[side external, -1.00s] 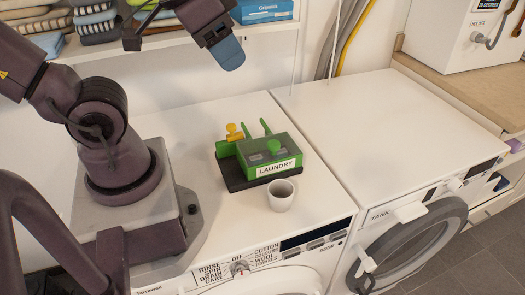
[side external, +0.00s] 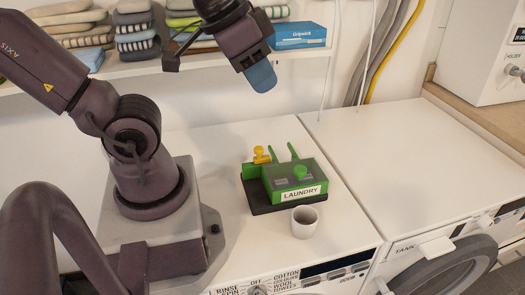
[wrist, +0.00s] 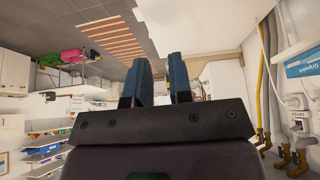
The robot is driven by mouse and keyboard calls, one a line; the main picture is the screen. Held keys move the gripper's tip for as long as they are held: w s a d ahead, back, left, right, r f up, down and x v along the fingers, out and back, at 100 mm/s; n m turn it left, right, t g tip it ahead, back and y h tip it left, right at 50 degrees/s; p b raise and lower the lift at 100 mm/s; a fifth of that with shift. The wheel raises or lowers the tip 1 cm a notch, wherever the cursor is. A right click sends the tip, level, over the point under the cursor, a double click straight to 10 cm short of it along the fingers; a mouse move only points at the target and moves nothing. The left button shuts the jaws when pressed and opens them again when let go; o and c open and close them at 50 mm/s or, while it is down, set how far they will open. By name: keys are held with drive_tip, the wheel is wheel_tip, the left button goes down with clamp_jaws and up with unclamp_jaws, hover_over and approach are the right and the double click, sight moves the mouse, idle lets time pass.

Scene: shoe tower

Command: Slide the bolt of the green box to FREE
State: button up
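The green box (side external: 318,176) with a white LAUNDRY label sits on a black base (side external: 262,205) on the white machine top in the side external view. I cannot tell which part is the bolt, and no FREE marking is readable. My gripper (side external: 262,80) hangs in the air above and behind the box, well apart from it. In the wrist view its blue fingers (wrist: 164,78) stand apart with nothing between them.
A white cup (side external: 304,222) stands close in front of the box. The right machine top (side external: 410,150) is clear. A shelf (side external: 190,62) with folded cloths and a blue carton (side external: 299,36) is behind my gripper. Hoses (side external: 385,60) run up the wall.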

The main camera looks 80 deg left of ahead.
drive_tip(key=shift+w+a+f+n+g, duration=0.2)
drive_tip(key=shift+a+f+g, duration=0.1)
drive_tip(key=shift+f, duration=0.1)
drive_tip(key=shift+w+a+f+n+g, duration=0.2)
drive_tip(key=shift+a+f, duration=0.1)
drive_tip(key=shift+f, duration=0.1)
clamp_jaws()
drive_tip(key=w+a+f+n+g, duration=0.2)
drive_tip(key=w+a+f+g, duration=0.2)
drive_tip(key=a, duration=0.5)
drive_tip(key=w+a+f+n+g+h, duration=0.1)
drive_tip(key=w+a+f+n+g, duration=0.1)
drive_tip(key=w+a+f, duration=0.6)
drive_tip(key=shift+a+n+g+h, duration=0.3)
drive_tip(key=shift+a+g, duration=0.6)
drive_tip(key=shift+a, duration=0.35)
drive_tip(key=shift+w+f, duration=0.1)
drive_tip(key=shift+f, duration=0.05)
drive_tip(key=s+d+f, duration=0.3)
drive_tip(key=s+f, duration=0.3)
drive_tip(key=f, duration=0.4)
